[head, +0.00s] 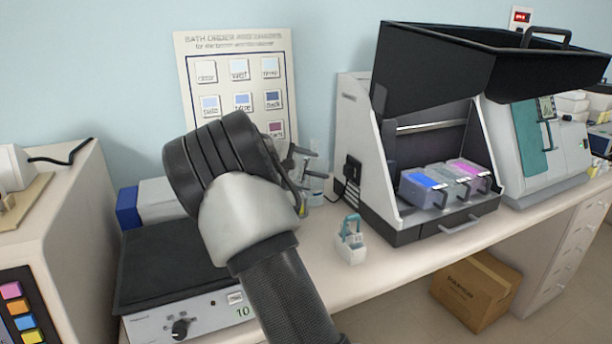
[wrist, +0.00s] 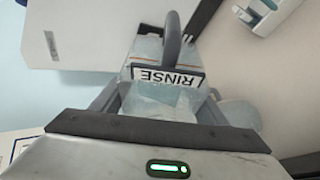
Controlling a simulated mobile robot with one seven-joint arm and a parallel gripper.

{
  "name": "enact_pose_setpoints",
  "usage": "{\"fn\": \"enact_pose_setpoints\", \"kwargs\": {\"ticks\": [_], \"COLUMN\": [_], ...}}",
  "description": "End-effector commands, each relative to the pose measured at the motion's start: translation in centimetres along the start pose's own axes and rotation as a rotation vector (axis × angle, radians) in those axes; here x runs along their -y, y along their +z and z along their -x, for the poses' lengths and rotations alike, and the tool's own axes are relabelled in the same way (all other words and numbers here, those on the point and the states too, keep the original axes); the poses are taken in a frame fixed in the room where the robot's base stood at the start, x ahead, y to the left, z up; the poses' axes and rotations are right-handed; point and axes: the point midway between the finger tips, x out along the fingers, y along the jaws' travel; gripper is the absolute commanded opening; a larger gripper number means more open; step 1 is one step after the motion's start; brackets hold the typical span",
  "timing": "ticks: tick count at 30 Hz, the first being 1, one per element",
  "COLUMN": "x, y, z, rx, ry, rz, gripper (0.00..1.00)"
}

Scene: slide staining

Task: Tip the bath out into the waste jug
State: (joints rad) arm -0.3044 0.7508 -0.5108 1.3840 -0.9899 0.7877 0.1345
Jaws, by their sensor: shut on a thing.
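A clear bath with a RINSE label (wrist: 166,76) and a grey handle (wrist: 173,42) is in the wrist view, right in front of my gripper (wrist: 157,128). My gripper is shut on this bath. In the head view my own arm hides most of the gripper and bath; only small grey parts show past the wrist. A pale rounded translucent thing (wrist: 238,113) shows beside the bath in the wrist view; I cannot tell whether it is the waste jug. The bath's tilt and contents are unclear.
A staining station with a raised black lid holds a blue bath (head: 423,187) and a pink bath (head: 468,175). A small white caddy with a teal handle (head: 351,243) stands on the counter. A black-topped hotplate (head: 165,262) is at left. Counter around the caddy is clear.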

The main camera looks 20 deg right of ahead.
Motion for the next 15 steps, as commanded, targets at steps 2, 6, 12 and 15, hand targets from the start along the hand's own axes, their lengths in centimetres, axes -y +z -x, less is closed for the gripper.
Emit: {"fn": "enact_pose_setpoints", "kwargs": {"ticks": [2, 6, 12, 15], "x": [0.19, 0.24, 0.34, 0.35], "y": [-0.03, -0.09, -0.16, -0.15], "z": [-0.07, -0.01, 0.07, 0.11], "rx": [0.003, 0.008, 0.016, 0.021], "ry": [0.012, 0.032, 0.059, 0.073], "rz": [0.005, 0.013, 0.024, 0.03], "gripper": [0.21, 0.21, 0.21, 0.21]}}
